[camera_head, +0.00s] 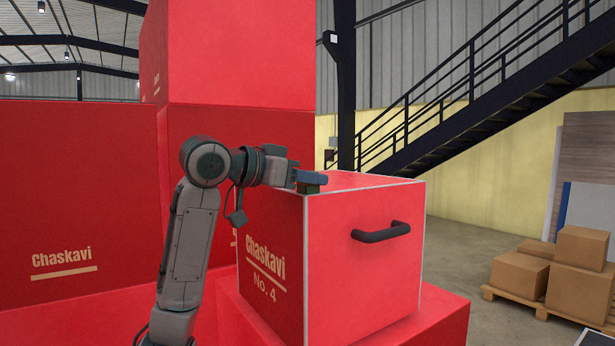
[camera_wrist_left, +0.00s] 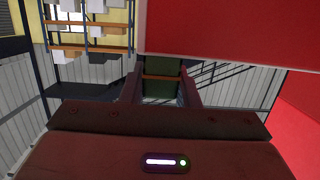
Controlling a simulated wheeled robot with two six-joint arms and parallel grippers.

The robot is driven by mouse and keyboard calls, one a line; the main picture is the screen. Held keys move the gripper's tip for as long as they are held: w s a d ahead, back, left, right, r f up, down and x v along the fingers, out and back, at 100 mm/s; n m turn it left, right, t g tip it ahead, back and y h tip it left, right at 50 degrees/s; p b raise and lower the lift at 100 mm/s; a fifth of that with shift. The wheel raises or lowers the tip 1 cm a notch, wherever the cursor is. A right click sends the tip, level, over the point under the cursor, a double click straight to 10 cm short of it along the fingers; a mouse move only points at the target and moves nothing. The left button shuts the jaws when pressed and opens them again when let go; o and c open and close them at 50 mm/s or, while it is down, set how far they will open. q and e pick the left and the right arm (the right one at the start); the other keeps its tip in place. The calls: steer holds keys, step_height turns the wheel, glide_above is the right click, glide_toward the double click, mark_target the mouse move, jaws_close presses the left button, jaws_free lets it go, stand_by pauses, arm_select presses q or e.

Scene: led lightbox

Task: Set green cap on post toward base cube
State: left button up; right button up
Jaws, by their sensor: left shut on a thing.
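My left gripper (camera_head: 312,179) is at the top left corner of a red cube marked "Chaskavi No. 4" (camera_head: 365,260). It is shut on a small dark green piece, which looks like the green cap (camera_head: 309,188). In the left wrist view, the green cap (camera_wrist_left: 160,88) shows between the two fingers, with an orange-brown strip across it. In the head view the gripper hides most of the cap, and I cannot tell whether the cap touches the cube. I cannot make out a post. My right gripper is in neither view.
The cube has a dark handle (camera_head: 381,232) on its front face and stands on a larger red block (camera_head: 440,312). Tall red blocks (camera_head: 240,50) rise behind my left arm. Cardboard boxes on a pallet (camera_head: 540,306) stand at the right, with open floor between.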

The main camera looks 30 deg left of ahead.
arm_select(q)
steer(key=o, duration=1)
steer(key=shift+s+a, duration=0.3)
steer(key=shift+s, duration=0.3)
steer(key=shift+b+v, duration=1.05)
steer(key=shift+v, duration=2.35)
steer(key=shift+d, duration=0.1)
